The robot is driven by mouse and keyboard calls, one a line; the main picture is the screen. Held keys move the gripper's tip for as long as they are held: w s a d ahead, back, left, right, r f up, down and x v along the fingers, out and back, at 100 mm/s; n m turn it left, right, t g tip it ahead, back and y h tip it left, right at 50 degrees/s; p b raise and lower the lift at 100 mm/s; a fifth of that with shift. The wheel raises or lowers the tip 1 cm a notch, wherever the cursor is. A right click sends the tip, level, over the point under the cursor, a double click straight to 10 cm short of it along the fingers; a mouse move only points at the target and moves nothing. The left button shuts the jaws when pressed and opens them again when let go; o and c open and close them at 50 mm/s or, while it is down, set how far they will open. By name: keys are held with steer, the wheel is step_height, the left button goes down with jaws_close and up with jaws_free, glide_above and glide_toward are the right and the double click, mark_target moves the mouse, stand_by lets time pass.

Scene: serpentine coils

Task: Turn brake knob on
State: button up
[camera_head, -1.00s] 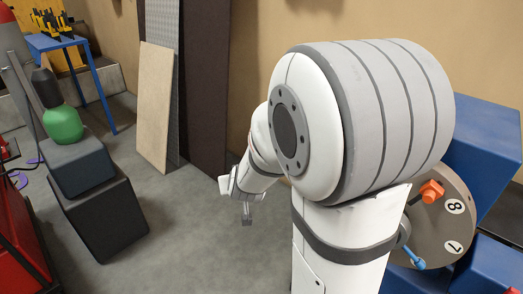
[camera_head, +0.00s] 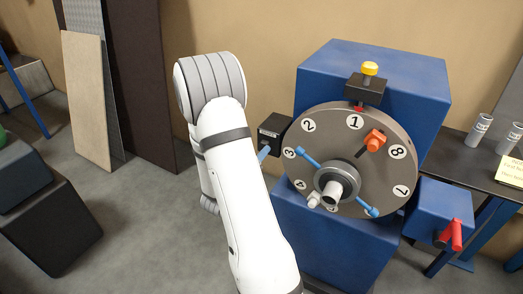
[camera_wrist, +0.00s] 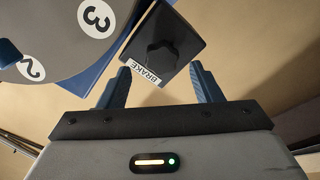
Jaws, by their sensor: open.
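The brake box (camera_wrist: 176,32) is black, with a white BRAKE label (camera_wrist: 147,74) and a dark lobed knob (camera_wrist: 162,53). In the wrist view the knob lies just past my open gripper (camera_wrist: 163,78), roughly centred between the two blue fingertips. The jaws are empty and I see no contact with the knob. In the head view a black box (camera_head: 273,131) sits at the dial's left edge, with a small blue tip just below it. My arm hides most of the gripper there.
A large grey numbered dial (camera_head: 335,125) with blue handles and an orange knob (camera_head: 374,140) stands on a blue housing (camera_head: 395,75). A yellow button (camera_head: 370,68) tops it. A red-handled blue box (camera_head: 440,210) and a table with cups (camera_head: 479,129) are at right.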

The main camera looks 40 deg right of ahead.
steer(key=shift+x, duration=2.05)
steer(key=shift+c, duration=0.5)
steer(key=c, duration=0.9)
steer(key=shift+a, duration=0.1)
